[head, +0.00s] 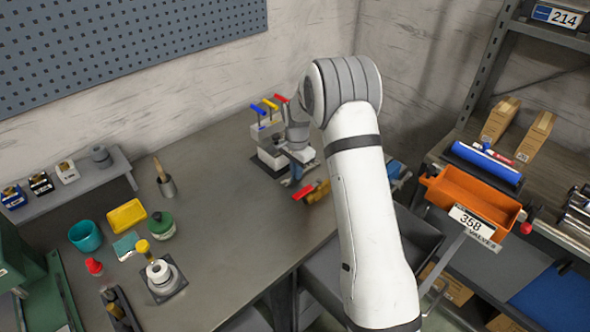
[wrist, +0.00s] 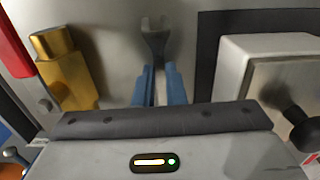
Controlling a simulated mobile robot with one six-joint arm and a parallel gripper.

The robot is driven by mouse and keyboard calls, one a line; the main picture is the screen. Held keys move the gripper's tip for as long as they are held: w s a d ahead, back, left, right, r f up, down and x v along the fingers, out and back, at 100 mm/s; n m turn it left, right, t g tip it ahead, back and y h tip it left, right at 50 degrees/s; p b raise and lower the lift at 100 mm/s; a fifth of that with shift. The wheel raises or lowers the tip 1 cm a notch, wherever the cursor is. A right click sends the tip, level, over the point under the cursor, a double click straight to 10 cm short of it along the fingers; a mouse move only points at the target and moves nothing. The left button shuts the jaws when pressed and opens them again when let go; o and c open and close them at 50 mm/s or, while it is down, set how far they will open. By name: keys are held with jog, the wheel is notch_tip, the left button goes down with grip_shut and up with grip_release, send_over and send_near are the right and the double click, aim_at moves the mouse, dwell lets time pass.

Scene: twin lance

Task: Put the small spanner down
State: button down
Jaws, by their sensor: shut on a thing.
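The small grey spanner (wrist: 153,38) is in my gripper (wrist: 157,75), its open-ended head pointing away past the fingertips in the wrist view. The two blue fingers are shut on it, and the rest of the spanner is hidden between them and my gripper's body. It lies over the grey bench top; I cannot tell whether it touches it. The spanner is too small to make out there.
A brass block (wrist: 68,72) with a red part stands close left of my gripper, a pale box with a black knob (wrist: 292,110) close right. A manifold with coloured levers (head: 268,155) is behind. The bench middle is clear. An orange bin (head: 465,190) is right.

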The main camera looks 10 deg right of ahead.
jog(key=shift+f, duration=0.3)
jog(key=c, duration=1.5)
grip_release()
